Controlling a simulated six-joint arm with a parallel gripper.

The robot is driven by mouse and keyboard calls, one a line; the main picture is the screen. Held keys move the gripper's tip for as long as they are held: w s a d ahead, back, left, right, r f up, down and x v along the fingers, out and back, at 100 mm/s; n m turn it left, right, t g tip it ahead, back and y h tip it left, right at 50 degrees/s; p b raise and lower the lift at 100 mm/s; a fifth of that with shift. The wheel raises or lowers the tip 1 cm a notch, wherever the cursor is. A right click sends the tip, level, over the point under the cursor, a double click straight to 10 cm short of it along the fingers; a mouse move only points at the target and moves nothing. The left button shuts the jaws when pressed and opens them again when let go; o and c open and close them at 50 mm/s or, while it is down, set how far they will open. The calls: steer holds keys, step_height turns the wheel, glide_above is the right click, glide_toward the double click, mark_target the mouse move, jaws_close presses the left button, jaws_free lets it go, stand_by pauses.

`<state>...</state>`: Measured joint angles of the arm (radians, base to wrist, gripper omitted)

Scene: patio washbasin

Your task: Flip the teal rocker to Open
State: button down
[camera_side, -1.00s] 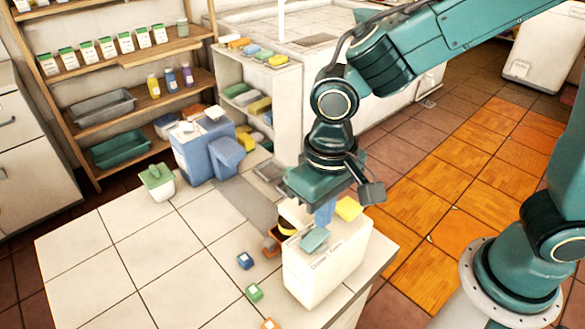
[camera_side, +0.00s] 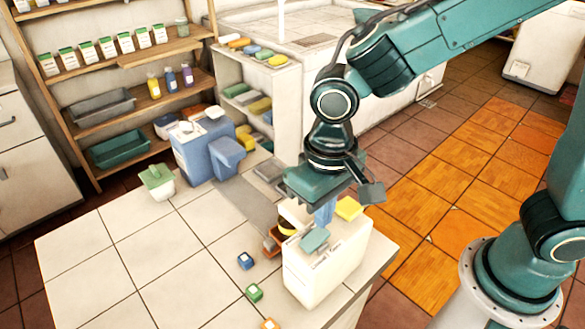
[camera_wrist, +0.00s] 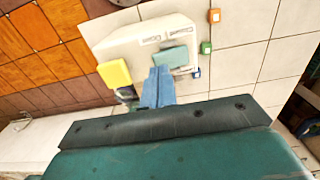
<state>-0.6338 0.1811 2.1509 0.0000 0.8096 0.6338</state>
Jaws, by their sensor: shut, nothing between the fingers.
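The teal rocker (camera_side: 314,240) is on top of a white box (camera_side: 325,275) near the table's right corner. It also shows in the wrist view (camera_wrist: 171,57), beside small lettering too blurred to read surely. Which way it is tilted I cannot tell. My gripper (camera_side: 325,215) points down over the box, with its blue fingers shut and empty. In the wrist view the fingertips (camera_wrist: 158,78) are close to the rocker's near edge. Whether they touch it I cannot tell.
A yellow block (camera_side: 349,208) is on the box beside my fingers. Small blue (camera_side: 245,261), green (camera_side: 254,292) and orange (camera_side: 270,324) blocks lie on the table.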

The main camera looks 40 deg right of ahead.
steer(key=shift+f, duration=1.1)
stand_by(1.1)
steer(key=shift+r, duration=3.5)
steer(key=shift+r, duration=0.1)
steer(key=shift+d+r, duration=0.15)
steer(key=shift+d, duration=0.15)
steer(key=s+d+r+t, duration=0.2)
steer(key=s+d, duration=0.3)
steer(key=d, duration=0.4)
steer(key=s+d+r+t, duration=0.3)
steer(key=s+d+r, duration=0.1)
steer(key=d, duration=0.6)
steer(key=shift+s+d+r+t, duration=0.3)
steer(key=shift+s+r, duration=0.05)
steer(key=shift+r, duration=0.2)
